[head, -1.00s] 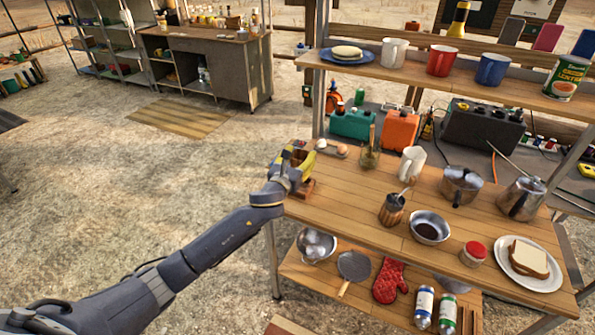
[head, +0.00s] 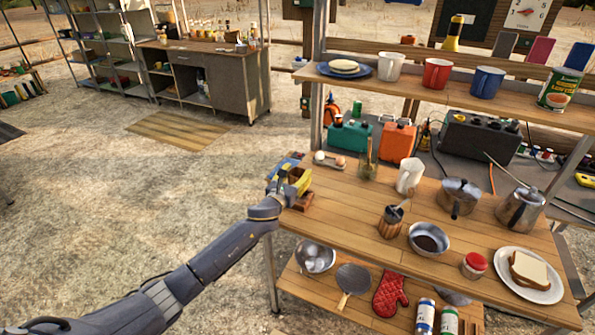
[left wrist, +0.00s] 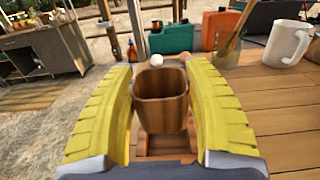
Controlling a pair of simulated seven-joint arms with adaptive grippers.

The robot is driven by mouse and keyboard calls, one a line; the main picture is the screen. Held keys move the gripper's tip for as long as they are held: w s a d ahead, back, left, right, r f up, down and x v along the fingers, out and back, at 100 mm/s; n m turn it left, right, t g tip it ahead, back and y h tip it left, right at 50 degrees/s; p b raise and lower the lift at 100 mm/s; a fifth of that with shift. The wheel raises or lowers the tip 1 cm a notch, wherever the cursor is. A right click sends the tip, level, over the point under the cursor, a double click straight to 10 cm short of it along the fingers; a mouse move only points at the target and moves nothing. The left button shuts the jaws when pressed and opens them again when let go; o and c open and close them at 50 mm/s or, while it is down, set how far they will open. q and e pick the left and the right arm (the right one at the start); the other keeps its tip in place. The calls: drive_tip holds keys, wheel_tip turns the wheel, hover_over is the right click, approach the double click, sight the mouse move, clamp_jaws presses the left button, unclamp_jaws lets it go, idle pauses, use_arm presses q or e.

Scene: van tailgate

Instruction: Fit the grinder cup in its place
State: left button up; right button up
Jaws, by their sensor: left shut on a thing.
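The grinder cup (left wrist: 162,100) is a brown wooden, square-sided cup with an open top. In the left wrist view it stands upright between the yellow fingers of my left gripper (left wrist: 162,112), which is shut on it. My right gripper is not in view.
Two small round items (head: 320,156), a glass jar (head: 368,168) and a white mug (head: 409,176) stand behind and right of the gripper on the wooden table (head: 350,215). Pots, a bowl and a sandwich plate fill the right side.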

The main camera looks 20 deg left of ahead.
use_arm(q)
drive_tip(key=shift+f, duration=3.55)
drive_tip(key=shift+f, duration=0.1)
drive_tip(key=o, duration=1.3)
drive_tip(key=shift+c, duration=0.2)
drive_tip(key=shift+s, duration=0.15)
drive_tip(key=s, duration=0.3)
drive_tip(key=s+a, duration=0.1)
drive_tip(key=s, duration=0.7)
drive_tip(key=shift+s+a, duration=0.25)
drive_tip(key=shift+a, duration=0.15)
drive_tip(key=shift+s, duration=0.1)
